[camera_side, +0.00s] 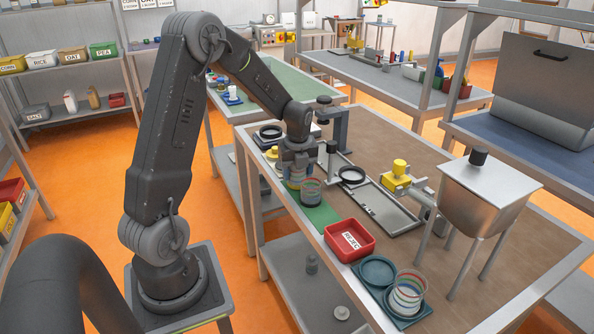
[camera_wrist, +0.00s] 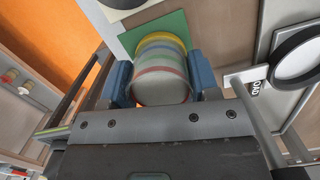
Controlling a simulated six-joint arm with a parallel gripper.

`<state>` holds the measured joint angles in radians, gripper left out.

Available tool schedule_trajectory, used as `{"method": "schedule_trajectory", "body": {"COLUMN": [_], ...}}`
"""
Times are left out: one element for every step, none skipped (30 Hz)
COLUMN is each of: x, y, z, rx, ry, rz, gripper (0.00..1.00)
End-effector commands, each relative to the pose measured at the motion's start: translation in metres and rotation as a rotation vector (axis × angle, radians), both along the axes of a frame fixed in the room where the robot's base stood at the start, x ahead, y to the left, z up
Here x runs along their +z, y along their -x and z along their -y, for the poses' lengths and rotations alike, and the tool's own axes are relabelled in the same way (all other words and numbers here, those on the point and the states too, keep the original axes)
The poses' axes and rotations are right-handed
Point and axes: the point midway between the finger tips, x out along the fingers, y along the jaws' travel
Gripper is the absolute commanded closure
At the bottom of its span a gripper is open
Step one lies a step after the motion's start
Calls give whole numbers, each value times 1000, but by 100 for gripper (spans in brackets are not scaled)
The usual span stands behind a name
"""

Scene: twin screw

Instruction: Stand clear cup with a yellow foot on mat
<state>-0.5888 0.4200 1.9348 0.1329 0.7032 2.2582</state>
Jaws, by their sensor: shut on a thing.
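My gripper (camera_side: 298,160) points down over the green mat (camera_side: 322,214) at the table's near left edge. In the wrist view its two blue finger pads (camera_wrist: 163,82) are shut on the sides of a clear cup (camera_wrist: 160,84) with red and green bands and yellow at its far end. The held cup is partly hidden in the side view. The mat (camera_wrist: 127,40) shows beyond the cup in the wrist view. I cannot tell whether the cup touches it. A grey cup (camera_side: 311,191) with a coloured rim appears just right of my gripper, over the mat.
A red reject bin (camera_side: 349,240) stands right of the mat. Teal trays lie farther right, one bearing clear ringed cups (camera_side: 407,290). A black ring (camera_side: 352,175), a grey tray (camera_side: 375,208) and a yellow device (camera_side: 400,172) stand behind. A metal hopper (camera_side: 489,190) is at the right.

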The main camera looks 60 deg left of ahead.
Motion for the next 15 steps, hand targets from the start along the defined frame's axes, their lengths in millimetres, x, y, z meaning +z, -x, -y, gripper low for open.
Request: {"method": "schedule_trajectory", "body": {"x": [0, 0, 0, 0, 0, 0, 0, 0, 0, 0, 0, 0, 0, 0, 0], "y": [0, 0, 0, 0, 0, 0, 0, 0, 0, 0, 0, 0, 0, 0, 0], "z": [0, 0, 0, 0, 0, 0, 0, 0, 0, 0, 0, 0, 0, 0, 0], "rx": [0, 0, 0, 0, 0, 0, 0, 0, 0, 0, 0, 0, 0, 0, 0], "ry": [0, 0, 0, 0, 0, 0, 0, 0, 0, 0, 0, 0, 0, 0, 0], "rz": [0, 0, 1, 1, 1, 1, 1, 1, 1, 1, 1, 1, 1, 1, 1], "gripper": [74, 74, 74, 74, 74, 74, 74, 42, 38, 35, 32, 28, 25, 22, 19]}}
